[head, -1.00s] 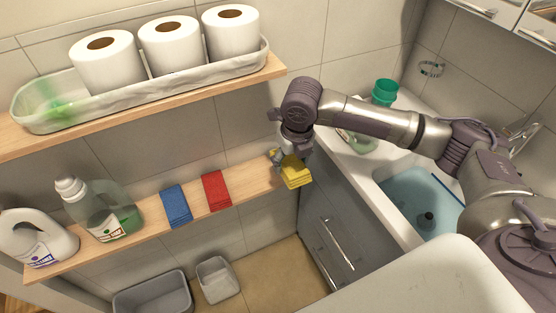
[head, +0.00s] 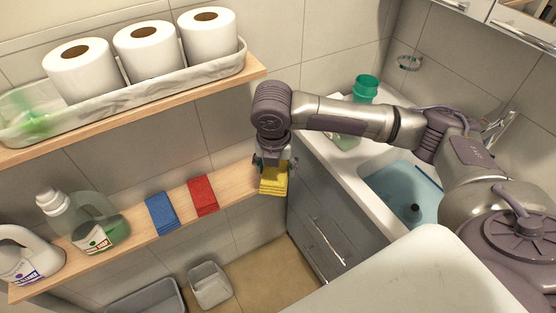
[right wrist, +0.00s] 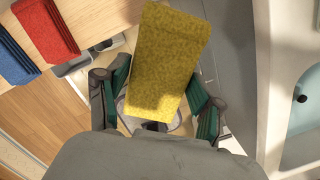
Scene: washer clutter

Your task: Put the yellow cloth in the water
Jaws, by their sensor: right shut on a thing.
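The yellow cloth (head: 273,184) is folded and at the right end of the lower wooden shelf. In the right wrist view the cloth (right wrist: 168,60) fills the middle, between the green-lined fingers. My right gripper (head: 272,163) points down and is shut on the cloth; the fingers partly hide its top in the head view. Whether the cloth touches the shelf I cannot tell. Bluish water stands in the sink (head: 378,172) to the right, where a dark plug shows. The sink also shows at the right edge of the wrist view (right wrist: 292,135). My left gripper is not in view.
Blue (head: 161,212) and red (head: 203,195) cloths lie left on the lower shelf (head: 235,188), beyond them detergent bottles (head: 92,228). The upper shelf (head: 200,92) holds paper rolls. A cabinet (head: 325,215) stands below the counter.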

